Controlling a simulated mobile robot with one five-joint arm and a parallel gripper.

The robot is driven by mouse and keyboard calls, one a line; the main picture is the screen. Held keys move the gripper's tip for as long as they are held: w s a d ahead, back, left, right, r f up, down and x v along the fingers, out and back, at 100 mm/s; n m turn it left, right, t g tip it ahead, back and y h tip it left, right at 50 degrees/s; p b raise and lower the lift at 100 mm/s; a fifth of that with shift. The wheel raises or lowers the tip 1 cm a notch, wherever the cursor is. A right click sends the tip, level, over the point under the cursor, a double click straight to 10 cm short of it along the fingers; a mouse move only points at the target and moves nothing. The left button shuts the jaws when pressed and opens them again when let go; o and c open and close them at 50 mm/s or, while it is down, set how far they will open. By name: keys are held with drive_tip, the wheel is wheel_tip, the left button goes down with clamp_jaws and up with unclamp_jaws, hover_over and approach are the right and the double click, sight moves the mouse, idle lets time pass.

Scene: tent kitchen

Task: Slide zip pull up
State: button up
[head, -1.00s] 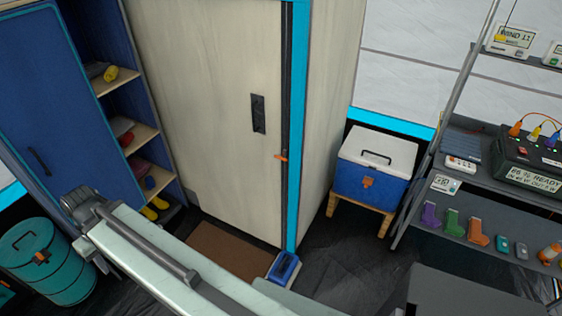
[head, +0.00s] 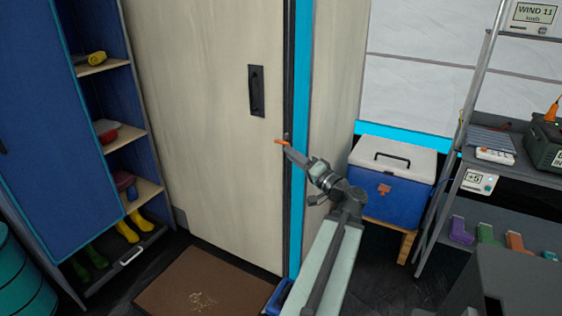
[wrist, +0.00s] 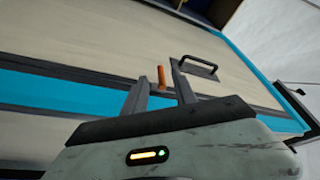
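The orange zip pull (head: 281,142) sits on the dark zip line (head: 289,90) along the right edge of the cream door panel, below the black handle. My gripper (head: 290,151) is at the pull's right side, very close to it. In the wrist view the pull (wrist: 161,76) shows in the gap between my two fingertips (wrist: 159,82), at or just beyond their ends. The fingers are apart, with visible space beside the pull. I cannot tell whether either finger touches it.
A black handle (head: 256,91) is fixed on the cream door panel (head: 200,130). A bright blue strip (head: 302,70) runs beside the zip. A blue cooler (head: 390,190) and a shelf rack stand at right. A brown mat (head: 200,285) lies below.

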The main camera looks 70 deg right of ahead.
sight(281, 142)
drive_tip(key=x, duration=0.2)
drive_tip(key=p+x, duration=0.1)
drive_tip(key=x, duration=0.1)
drive_tip(key=p+x, duration=0.1)
drive_tip(key=x, duration=0.2)
drive_tip(key=shift+s+d+r, duration=0.25)
drive_tip(key=shift+d+r, duration=0.05)
drive_tip(key=shift+d, duration=0.1)
drive_tip(key=shift+c, duration=0.3)
clamp_jaws()
idle(0.9)
